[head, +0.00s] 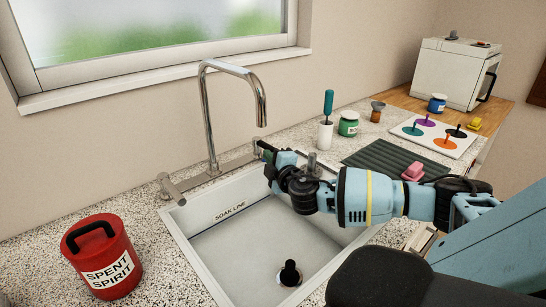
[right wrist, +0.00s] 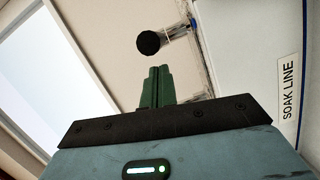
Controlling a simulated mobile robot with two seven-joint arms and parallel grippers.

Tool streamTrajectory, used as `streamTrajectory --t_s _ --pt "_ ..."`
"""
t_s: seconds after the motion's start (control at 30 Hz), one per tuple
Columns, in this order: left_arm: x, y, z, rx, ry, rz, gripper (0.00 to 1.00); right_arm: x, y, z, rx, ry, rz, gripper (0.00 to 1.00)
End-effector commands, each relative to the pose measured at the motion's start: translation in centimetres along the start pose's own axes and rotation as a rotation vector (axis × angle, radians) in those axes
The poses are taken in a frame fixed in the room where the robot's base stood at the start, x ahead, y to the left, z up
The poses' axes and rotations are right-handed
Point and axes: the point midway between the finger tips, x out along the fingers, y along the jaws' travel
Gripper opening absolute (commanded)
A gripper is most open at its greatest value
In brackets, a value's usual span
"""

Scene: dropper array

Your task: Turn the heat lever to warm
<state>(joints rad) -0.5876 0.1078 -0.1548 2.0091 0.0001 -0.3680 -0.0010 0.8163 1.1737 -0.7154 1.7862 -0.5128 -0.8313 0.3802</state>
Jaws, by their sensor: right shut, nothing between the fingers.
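A chrome tap (head: 207,125) with a tall curved spout stands behind the sink. A metal lever (head: 170,188) sits at the left end of its base. Another handle (head: 256,147) at the right end is partly hidden by my right gripper (head: 264,149). I cannot read any warm or cold mark on either. My right gripper's green fingers are shut and empty; they show in the right wrist view (right wrist: 158,72). Just beyond the fingertips there, a metal lever with a dark round end (right wrist: 148,42) appears. I cannot tell whether they touch. My left gripper is out of view.
A red SPENT SPIRIT can (head: 103,258) stands left. A green jar (head: 348,124), a dark ribbed mat (head: 385,158) and a paint palette (head: 440,135) lie to the right.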

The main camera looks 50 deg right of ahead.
Motion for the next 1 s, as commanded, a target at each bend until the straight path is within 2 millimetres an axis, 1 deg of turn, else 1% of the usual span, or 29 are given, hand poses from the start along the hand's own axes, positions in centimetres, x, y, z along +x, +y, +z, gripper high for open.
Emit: streamTrajectory --t_s 0.03,0.17,0.6,1.0 --pt "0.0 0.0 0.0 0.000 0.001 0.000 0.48 0.1 0.0 0.5 -0.001 -0.001 0.000 0.00" --pt "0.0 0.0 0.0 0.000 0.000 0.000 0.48 0.2 0.0 1.1 0.000 -0.001 0.000 0.00" --pt "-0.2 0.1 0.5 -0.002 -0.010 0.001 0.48 0.2 -0.1 1.2 0.001 0.000 -0.001 0.00" --pt "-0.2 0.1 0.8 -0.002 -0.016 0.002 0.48 0.2 0.1 2.1 0.000 -0.001 -0.001 0.00"
